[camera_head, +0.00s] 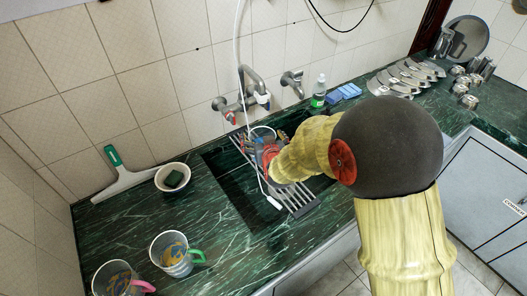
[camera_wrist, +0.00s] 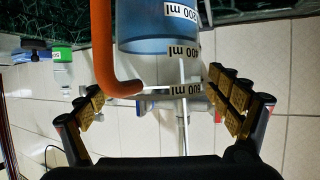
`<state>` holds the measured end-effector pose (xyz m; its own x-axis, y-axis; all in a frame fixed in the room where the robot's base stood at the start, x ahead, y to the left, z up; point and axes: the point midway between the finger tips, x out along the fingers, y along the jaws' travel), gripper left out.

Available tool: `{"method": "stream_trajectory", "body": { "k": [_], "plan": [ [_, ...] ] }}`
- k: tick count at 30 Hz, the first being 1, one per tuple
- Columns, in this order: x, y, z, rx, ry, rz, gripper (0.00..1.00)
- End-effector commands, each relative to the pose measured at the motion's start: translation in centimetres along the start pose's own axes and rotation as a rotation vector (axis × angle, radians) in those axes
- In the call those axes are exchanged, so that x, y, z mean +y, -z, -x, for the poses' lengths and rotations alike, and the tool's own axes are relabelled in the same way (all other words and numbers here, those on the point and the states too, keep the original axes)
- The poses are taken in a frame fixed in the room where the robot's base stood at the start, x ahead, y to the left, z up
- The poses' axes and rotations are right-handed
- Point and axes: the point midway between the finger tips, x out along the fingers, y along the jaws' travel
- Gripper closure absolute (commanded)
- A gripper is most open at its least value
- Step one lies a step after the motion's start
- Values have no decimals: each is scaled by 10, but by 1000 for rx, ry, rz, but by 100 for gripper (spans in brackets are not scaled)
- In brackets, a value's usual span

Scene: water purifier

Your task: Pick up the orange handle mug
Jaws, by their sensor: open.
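The orange handle mug (camera_wrist: 160,30) shows in the wrist view, a bluish see-through body with millilitre labels and a curved orange handle (camera_wrist: 104,50). The wrist view appears upside down. My gripper (camera_wrist: 165,108) is open, with one finger on each side of the picture and the handle's end between them. I see no finger closed on the handle. In the head view my gripper (camera_head: 268,155) is over the sink, and my arm hides much of it. A pale rim (camera_head: 263,131) just behind it appears to be the mug's.
A metal rack (camera_head: 303,209) lies across the sink. A green-handled mug (camera_head: 170,250) and a pink-handled mug (camera_head: 115,277) stand at left, near a bowl (camera_head: 172,177) and squeegee (camera_head: 122,180). A faucet (camera_head: 247,88) and soap bottle (camera_head: 319,92) are behind. The left counter has free room.

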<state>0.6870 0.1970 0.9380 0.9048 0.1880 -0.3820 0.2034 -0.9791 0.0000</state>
Motion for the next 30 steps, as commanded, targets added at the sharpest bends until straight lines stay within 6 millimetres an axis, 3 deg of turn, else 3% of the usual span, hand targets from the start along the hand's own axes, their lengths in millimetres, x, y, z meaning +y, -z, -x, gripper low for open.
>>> {"method": "stream_trajectory", "body": {
  "k": [6, 15, 30],
  "plan": [
    [0, -2, -28, -1, 1, 0, 9],
    [0, 0, -30, 0, 1, 0, 10],
    [0, -1, -30, 0, 1, 0, 38]
  ]
}}
